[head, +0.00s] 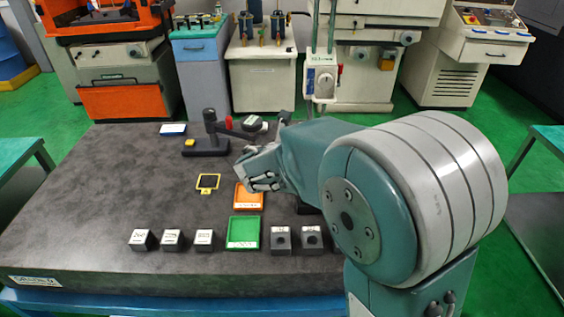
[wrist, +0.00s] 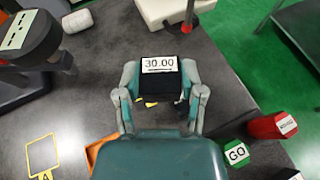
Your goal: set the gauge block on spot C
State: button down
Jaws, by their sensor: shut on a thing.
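My gripper (head: 266,182) is low over the right part of the grey table, near the orange tray. In the wrist view, my gripper (wrist: 160,97) is shut on a dark gauge block (wrist: 160,65) with a white 30.00 label, gripped between both fingers. The block cannot be made out in the head view. Small yellow marks (wrist: 150,103) show just below the block in the wrist view; I cannot tell which spot they belong to. Spot A (wrist: 42,154), a yellow outline, is at lower left. A yellow frame (head: 208,182) shows left of my gripper in the head view. No C lettering is readable.
A measuring stand (head: 206,146) is behind my gripper. The orange tray (head: 249,197), green tray (head: 244,233) and several dark blocks (head: 172,240) are at the front. A green and red GO gauge (wrist: 236,153) is at lower right. The table's left side (head: 90,205) is clear.

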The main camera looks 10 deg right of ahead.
jog(key=w+f, duration=0.5)
jog(key=f, duration=0.1)
jog(key=shift+w+a, duration=0.15)
jog(key=shift+w, duration=0.2)
jog(key=shift+w+f, duration=0.15)
jog(key=shift+f, duration=1.55)
jog(key=shift+c, duration=2.4)
grip_release()
jog(key=shift+f, duration=0.15)
jog(key=shift+a, duration=0.1)
jog(key=v, duration=1.2)
